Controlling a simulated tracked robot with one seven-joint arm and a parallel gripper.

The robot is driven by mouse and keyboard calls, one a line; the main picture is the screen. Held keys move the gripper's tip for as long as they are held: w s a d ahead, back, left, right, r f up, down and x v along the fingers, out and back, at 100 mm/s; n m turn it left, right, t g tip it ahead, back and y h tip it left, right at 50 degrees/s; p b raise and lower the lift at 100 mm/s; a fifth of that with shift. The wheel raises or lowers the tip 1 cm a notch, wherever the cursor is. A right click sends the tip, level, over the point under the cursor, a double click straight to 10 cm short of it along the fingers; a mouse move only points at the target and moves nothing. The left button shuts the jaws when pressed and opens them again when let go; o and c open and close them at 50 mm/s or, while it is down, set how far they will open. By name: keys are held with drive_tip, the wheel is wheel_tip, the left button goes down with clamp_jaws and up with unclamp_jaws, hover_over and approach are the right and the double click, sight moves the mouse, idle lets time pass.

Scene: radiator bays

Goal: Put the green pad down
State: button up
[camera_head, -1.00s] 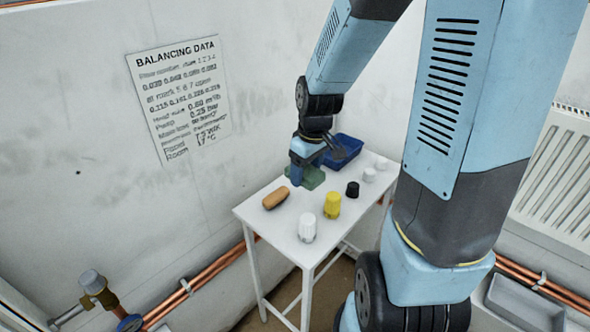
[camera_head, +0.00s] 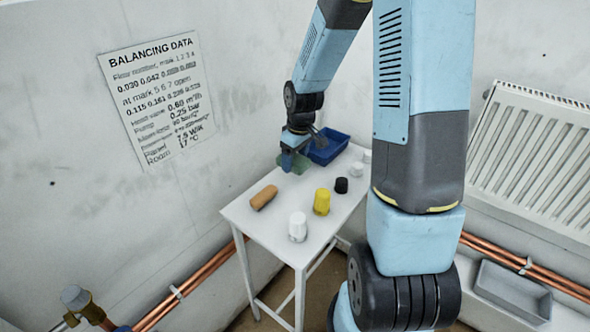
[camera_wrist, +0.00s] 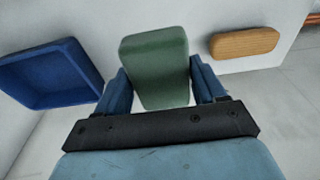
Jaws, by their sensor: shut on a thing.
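The green pad (camera_wrist: 158,65) is between the two blue fingers of my gripper (camera_wrist: 160,85) in the wrist view, and the fingers are shut on it. In the head view the pad (camera_head: 298,163) shows only in part behind my gripper (camera_head: 288,163), at the far end of the white table (camera_head: 248,218). I cannot tell whether the pad touches the table top.
A blue tray (camera_head: 330,147) stands close beside the pad at the table's far end. A wooden block (camera_head: 263,197), a white knob (camera_head: 298,227), a yellow knob (camera_head: 321,202) and a black knob (camera_head: 341,185) stand nearer. Small white pieces (camera_head: 356,168) stand at the right edge. A radiator (camera_head: 535,155) hangs at right.

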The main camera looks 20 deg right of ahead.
sight(296, 177)
drive_tip(key=shift+w+d+f, duration=0.3)
drive_tip(key=shift+w+f, duration=0.35)
drive_tip(key=shift+f, duration=0.25)
drive_tip(key=shift+w+d+f, duration=0.25)
drive_tip(key=shift+w+f, duration=0.4)
drive_tip(key=shift+f, duration=1.7)
drive_tip(key=o, duration=0.9)
drive_tip(key=shift+o, duration=0.2)
drive_tip(key=shift+r, duration=0.1)
